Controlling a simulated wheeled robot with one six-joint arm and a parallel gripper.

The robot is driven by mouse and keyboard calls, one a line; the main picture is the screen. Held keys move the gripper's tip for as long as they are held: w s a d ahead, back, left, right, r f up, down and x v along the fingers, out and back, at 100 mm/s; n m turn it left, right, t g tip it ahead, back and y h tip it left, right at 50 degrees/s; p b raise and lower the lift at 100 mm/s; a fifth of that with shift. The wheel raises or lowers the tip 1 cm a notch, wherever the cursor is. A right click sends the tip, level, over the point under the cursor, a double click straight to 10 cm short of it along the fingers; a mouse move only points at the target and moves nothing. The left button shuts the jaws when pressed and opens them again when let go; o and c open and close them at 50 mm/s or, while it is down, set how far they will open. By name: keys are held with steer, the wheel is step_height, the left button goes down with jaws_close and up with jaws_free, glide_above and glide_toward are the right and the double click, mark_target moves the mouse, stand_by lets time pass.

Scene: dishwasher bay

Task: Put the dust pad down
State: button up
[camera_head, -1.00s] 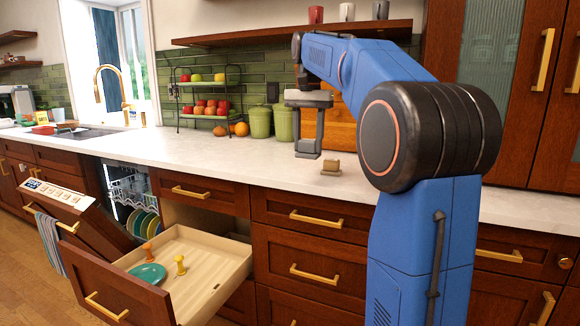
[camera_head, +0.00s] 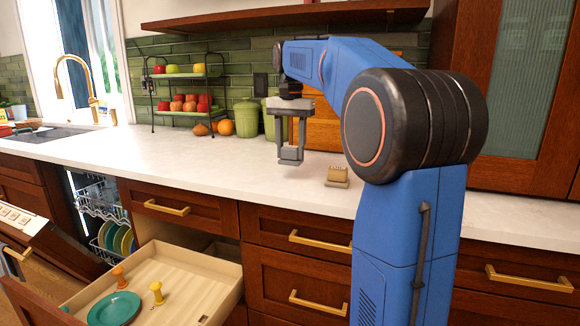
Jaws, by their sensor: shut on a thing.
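My gripper (camera_head: 290,158) points down over the white countertop (camera_head: 200,158), in front of the green canisters. It is shut on a small grey block between its fingertips, which I take to be the dust pad (camera_head: 290,153). The fingers hide part of the pad. It looks to be a little above the counter, but I cannot tell the exact gap. A small tan block (camera_head: 337,177) stands on the counter just right of the gripper, apart from it.
Green canisters (camera_head: 246,118) and a two-tier fruit rack (camera_head: 184,95) stand at the back. Below, an open drawer (camera_head: 190,285) holds a teal plate (camera_head: 115,309) and small orange and yellow items. An open dishwasher is at left. The counter left of the gripper is clear.

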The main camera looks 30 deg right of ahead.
mark_target(291, 164)
steer(key=shift+f, duration=2.45)
steer(key=o, duration=1.1)
steer(key=shift+f, duration=0.1)
step_height(291, 164, up, 12)
steer(key=shift+r, duration=0.15)
